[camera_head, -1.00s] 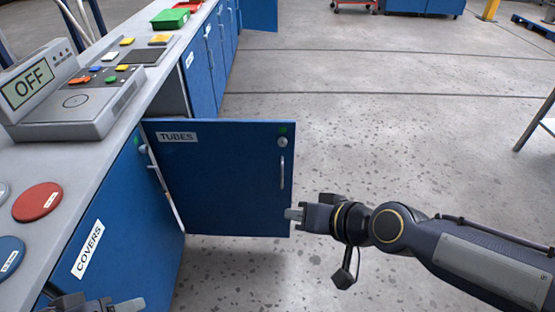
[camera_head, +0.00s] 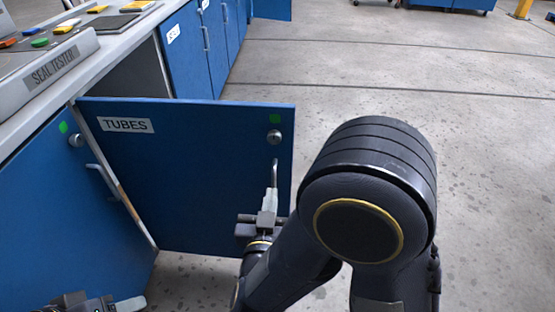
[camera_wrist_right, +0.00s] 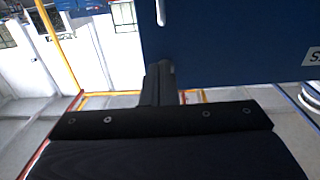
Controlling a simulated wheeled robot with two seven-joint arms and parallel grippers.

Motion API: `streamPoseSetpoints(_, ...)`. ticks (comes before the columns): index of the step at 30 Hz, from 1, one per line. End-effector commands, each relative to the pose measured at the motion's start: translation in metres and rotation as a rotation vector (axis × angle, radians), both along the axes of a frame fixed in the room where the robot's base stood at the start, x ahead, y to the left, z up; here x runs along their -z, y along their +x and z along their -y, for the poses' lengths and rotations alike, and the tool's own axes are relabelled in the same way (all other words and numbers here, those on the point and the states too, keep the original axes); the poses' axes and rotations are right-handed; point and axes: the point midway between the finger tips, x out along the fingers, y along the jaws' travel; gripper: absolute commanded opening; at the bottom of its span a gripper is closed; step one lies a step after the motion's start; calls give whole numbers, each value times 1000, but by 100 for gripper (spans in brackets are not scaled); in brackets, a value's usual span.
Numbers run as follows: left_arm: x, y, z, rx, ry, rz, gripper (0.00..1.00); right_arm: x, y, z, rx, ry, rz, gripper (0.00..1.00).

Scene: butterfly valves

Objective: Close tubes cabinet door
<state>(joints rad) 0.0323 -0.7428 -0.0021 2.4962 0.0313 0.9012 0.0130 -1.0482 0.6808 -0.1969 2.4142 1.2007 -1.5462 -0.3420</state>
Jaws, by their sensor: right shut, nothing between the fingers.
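The blue tubes cabinet door (camera_head: 190,180) stands wide open, swung out from the counter, with a TUBES label (camera_head: 125,125), a round lock and a vertical metal handle (camera_head: 275,173). The door also shows in the right wrist view (camera_wrist_right: 230,40), with its handle (camera_wrist_right: 160,12) at the top. My right gripper (camera_head: 271,195) is shut and empty, its fingertips in front of the door by the handle's lower end. I cannot tell whether they touch. Its fingers show in the wrist view (camera_wrist_right: 160,82). My left gripper (camera_head: 130,303) is partly in view at the bottom left; its jaw state is unclear.
The open cabinet space (camera_head: 135,75) is dark behind the door. The neighbouring blue cabinet front (camera_head: 65,215) is closed, with its own handle. The counter holds the seal tester (camera_head: 45,70) and coloured pieces. Free concrete floor (camera_head: 480,150) lies to the right.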

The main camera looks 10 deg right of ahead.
Motion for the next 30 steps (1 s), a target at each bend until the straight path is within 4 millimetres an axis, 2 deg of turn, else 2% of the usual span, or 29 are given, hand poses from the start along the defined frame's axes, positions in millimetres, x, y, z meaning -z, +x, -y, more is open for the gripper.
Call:
streamPoseSetpoints(9,13,0,0,0,0,0,53,2,64,23,6,4,1,0)
streamPoseSetpoints(15,21,0,0,0,0,0,53,2,98,34,2,3,1,0)
streamPoseSetpoints(21,24,0,0,0,0,0,53,1,114,39,-1,2,-2,0)
streamPoseSetpoints(30,24,0,0,0,0,0,53,0,117,39,-1,2,-2,0)
